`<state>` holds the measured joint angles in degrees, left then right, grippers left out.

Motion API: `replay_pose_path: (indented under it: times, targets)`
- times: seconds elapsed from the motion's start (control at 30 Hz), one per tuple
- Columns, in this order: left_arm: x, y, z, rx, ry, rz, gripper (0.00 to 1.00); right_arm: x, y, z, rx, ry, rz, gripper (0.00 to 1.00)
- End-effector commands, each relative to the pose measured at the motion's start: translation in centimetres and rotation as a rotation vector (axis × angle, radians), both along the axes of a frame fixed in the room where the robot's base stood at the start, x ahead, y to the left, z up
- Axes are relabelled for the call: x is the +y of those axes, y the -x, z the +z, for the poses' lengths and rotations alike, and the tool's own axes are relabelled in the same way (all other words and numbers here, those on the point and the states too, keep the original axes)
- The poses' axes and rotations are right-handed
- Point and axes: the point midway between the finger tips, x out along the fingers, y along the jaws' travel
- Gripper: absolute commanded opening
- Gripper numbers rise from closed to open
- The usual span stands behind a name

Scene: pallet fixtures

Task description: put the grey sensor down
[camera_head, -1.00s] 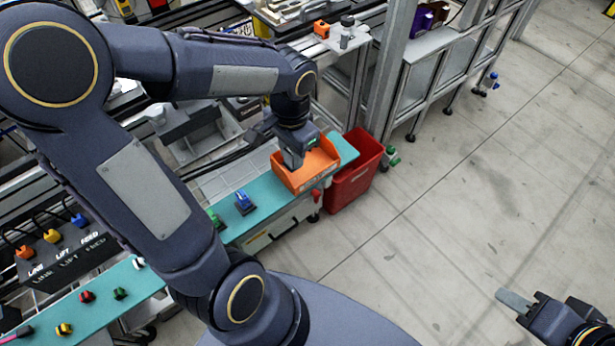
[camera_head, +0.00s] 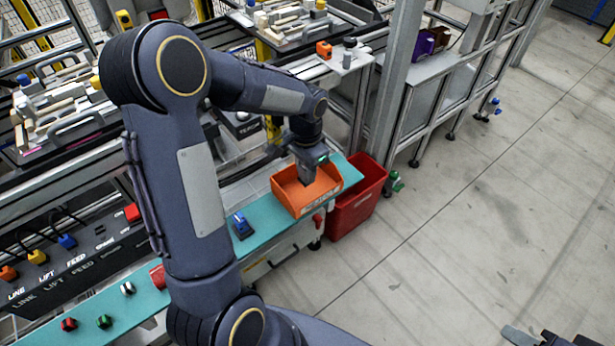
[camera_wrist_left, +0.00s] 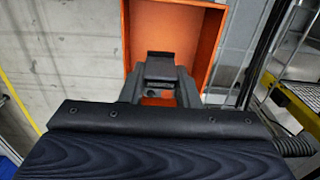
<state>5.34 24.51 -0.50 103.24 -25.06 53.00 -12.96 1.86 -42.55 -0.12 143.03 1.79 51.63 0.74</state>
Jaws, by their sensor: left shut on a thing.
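My left gripper (camera_head: 308,180) reaches down over the orange bin (camera_head: 317,209), its fingers within the outline of the bin's opening. In the left wrist view the gripper (camera_wrist_left: 160,90) is shut on a dark grey block, which I take as the grey sensor (camera_wrist_left: 159,68). The orange bin (camera_wrist_left: 208,45) surrounds it in that view. In the head view I cannot tell the sensor from the dark fingers, and whether it touches the bin floor is unclear. My right gripper (camera_head: 520,336) shows only in part at the bottom right edge, apparently empty.
The bin stands on a narrow teal shelf (camera_head: 272,222). A blue part (camera_head: 241,226) lies left of it. A red bin (camera_head: 357,203) stands to the right, below the shelf. The floor at right is clear.

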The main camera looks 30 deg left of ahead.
Motion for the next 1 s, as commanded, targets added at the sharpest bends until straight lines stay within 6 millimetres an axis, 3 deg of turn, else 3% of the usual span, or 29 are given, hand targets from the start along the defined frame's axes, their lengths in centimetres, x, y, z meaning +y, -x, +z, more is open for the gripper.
replay_pose_path:
  times: [0.23,0.43,0.8,0.83,1.0]
  targets:
    - [0.2,-1.2,-1.6,0.0,0.0,0.001,0.0,0.0,0.0,-0.1,0.0,0.0,0.0,0.36]
    - [0.2,-1.1,-4.3,0.0,0.0,0.001,0.0,0.0,0.0,-0.5,0.0,0.0,0.0,0.36]
    - [0.2,-1.1,-4.8,-0.001,0.0,0.001,0.0,0.0,0.0,-0.8,0.0,0.0,0.0,0.36]
    - [0.2,-1.1,-4.7,-0.001,0.0,0.001,0.3,0.0,0.0,-0.8,0.0,0.0,0.0,0.36]
    - [0.2,-1.1,-4.6,-0.001,0.0,0.001,0.5,0.0,0.0,-0.7,0.0,0.0,0.0,0.36]
